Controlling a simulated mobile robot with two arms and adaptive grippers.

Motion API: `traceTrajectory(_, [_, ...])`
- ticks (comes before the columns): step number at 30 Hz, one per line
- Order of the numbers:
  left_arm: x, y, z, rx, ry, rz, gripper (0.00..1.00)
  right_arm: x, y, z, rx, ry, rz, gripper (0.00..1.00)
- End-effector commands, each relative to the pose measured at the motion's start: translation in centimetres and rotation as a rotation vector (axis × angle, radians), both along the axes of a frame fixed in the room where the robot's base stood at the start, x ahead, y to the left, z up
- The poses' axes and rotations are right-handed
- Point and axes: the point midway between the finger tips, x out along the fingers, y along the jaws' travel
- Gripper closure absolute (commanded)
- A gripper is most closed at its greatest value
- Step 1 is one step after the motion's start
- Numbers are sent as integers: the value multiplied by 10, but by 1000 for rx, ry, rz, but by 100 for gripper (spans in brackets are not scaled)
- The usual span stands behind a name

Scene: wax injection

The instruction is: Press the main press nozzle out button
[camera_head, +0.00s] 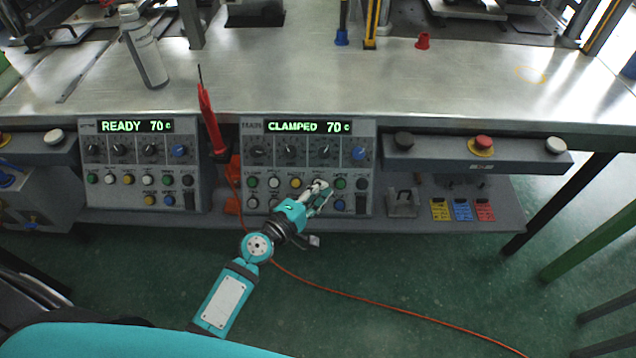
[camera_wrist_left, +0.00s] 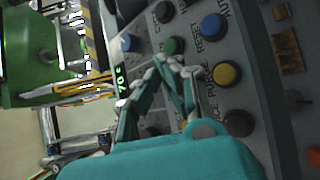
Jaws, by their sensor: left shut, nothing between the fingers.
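The right-hand control panel (camera_head: 308,160), with the display reading CLAMPED 70 C, stands under the table's front edge. It carries rows of knobs and coloured buttons. My left gripper (camera_head: 322,188) is at its lower button rows, its fingers shut and empty, covering part of the panel. In the wrist view the tips of my left gripper (camera_wrist_left: 172,64) lie close by a green button (camera_wrist_left: 174,45); whether they touch it I cannot tell. A yellow button (camera_wrist_left: 227,74) and a blue button (camera_wrist_left: 214,26) are beside it. The nozzle out label is not readable. My right gripper is not in view.
A second panel (camera_head: 140,165), reading READY 70 C, stands at left. A red probe-like tool (camera_head: 209,118) with an orange cable hangs between the panels. A grey box (camera_head: 478,153) with a red stop button is at right. A bottle (camera_head: 144,50) stands on the table.

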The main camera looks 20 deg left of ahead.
Motion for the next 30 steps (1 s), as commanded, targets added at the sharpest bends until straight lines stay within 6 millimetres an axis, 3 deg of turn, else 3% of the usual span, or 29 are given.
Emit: traceTrajectory(30, [6,2,-6,0,1,0,100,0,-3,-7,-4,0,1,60])
